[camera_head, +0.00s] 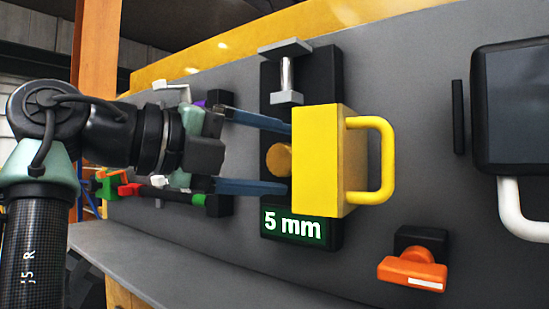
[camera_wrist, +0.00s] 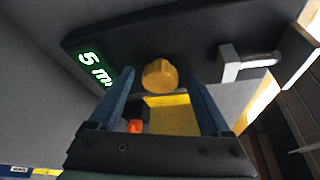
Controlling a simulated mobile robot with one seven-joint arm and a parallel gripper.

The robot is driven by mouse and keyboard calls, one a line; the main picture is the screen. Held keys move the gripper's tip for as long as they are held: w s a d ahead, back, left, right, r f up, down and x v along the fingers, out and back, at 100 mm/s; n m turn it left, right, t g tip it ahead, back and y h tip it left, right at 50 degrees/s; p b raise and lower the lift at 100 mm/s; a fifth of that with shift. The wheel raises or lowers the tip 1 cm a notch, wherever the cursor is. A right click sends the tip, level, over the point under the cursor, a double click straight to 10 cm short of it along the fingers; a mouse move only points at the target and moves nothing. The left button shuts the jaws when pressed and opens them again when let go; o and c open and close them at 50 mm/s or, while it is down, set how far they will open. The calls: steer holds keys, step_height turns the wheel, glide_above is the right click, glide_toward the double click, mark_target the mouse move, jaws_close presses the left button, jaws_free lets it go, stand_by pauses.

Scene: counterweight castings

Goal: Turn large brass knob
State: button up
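The brass knob (camera_head: 279,160) is round and sits on a black backplate (camera_head: 270,85) on the grey panel, just left of a yellow block with a handle (camera_head: 325,160). My gripper (camera_head: 287,158) reaches in from the left, with one blue finger above the knob and one below it. In the wrist view the knob (camera_wrist: 160,75) shows between the spread fingertips of my gripper (camera_wrist: 161,77), with a gap on each side. My gripper is open and holds nothing. The knob's right side is hidden by the yellow block in the head view.
An orange switch (camera_head: 413,268) is at lower right, and a dark screen (camera_head: 515,105) with a white handle (camera_head: 522,215) is at far right.

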steer(key=b+v, duration=0.3)
steer(key=v, duration=1)
steer(key=shift+b, duration=0.4)
